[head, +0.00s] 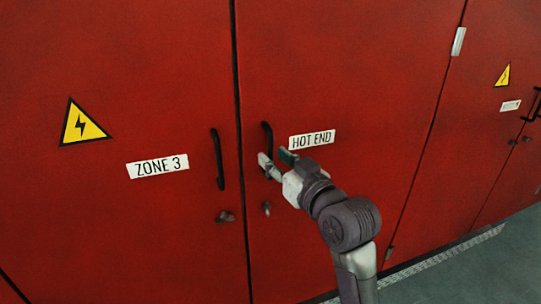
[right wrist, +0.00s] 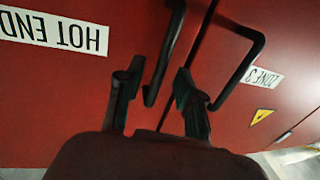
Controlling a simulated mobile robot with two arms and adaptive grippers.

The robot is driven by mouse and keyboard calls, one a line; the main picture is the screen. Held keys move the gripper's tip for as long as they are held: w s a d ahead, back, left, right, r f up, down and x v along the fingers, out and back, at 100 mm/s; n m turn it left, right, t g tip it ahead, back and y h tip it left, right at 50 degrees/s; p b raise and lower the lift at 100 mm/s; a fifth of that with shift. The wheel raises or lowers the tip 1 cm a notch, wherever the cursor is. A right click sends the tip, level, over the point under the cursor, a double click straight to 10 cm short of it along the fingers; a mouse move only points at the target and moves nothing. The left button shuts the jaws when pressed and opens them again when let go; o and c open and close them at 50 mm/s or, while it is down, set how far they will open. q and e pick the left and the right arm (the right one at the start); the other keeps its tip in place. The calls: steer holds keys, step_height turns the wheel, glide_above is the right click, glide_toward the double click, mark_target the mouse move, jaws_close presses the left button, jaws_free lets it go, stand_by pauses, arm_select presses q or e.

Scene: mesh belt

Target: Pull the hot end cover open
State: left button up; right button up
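The hot end cover (head: 345,70) is a red door panel with a white HOT END label (head: 312,139), also in the right wrist view (right wrist: 55,30), upside down. It looks shut, flush with its neighbour. Its black bar handle (head: 267,136) stands upright near the cover's left edge. My right gripper (head: 274,155) is at the handle's lower part. In the right wrist view its two dark fingers (right wrist: 160,72) are spread, with the handle (right wrist: 166,50) seen between them. I cannot tell whether a finger touches it. My left gripper is not in view.
The ZONE 3 door (head: 120,220) adjoins on the left, with its own black handle (head: 217,160) close by. Small latches (head: 225,216) sit below the handles. A hinge (head: 458,41) and another red door are at right. Grey floor (head: 480,270) is clear at lower right.

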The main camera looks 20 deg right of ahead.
steer(key=shift+x, duration=1.25)
jaws_close()
